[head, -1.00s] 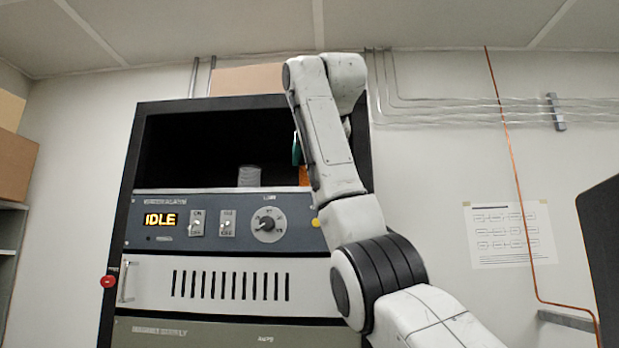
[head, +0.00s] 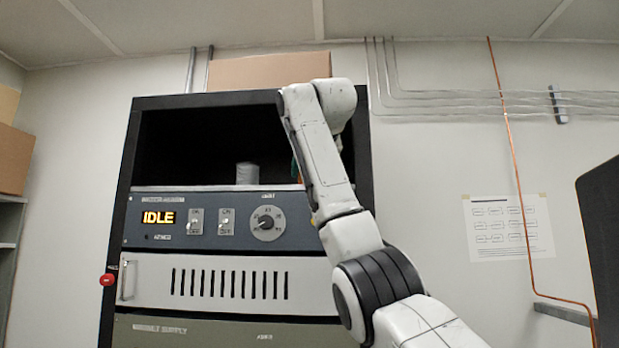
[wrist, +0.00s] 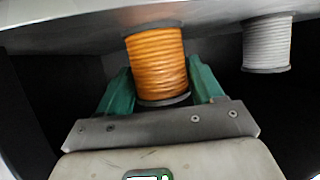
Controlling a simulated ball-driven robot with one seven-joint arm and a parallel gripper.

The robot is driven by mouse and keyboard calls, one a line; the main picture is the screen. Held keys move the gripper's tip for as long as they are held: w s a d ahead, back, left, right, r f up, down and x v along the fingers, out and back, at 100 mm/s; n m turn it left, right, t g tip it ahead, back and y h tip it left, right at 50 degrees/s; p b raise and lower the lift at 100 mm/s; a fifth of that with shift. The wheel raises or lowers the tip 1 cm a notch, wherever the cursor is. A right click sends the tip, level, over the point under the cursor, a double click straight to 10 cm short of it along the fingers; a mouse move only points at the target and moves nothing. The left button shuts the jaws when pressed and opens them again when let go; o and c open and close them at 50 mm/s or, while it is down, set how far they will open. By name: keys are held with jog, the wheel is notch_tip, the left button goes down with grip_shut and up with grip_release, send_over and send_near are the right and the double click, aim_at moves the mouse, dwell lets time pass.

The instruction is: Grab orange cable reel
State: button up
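The orange cable reel (wrist: 157,60) stands on the rack's shelf and shows in the wrist view, which looks upside down. My gripper (wrist: 160,66) has its two green fingers on either side of the reel. The fingers are spread wide, and the reel sits between them. Whether either finger touches it is hard to tell. In the head view my arm hides the reel, and only a sliver of green finger (head: 296,170) shows beside it.
A grey reel (wrist: 267,44) stands beside the orange one; it also shows in the head view (head: 247,174). The dark rack's frame (head: 366,150) bounds the open bay. A control panel (head: 215,218) reading IDLE lies below, and a cardboard box (head: 270,69) sits on top.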

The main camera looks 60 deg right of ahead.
jog(key=c, duration=0.7)
jog(key=shift+c, duration=0.3)
jog(key=shift+r, duration=0.15)
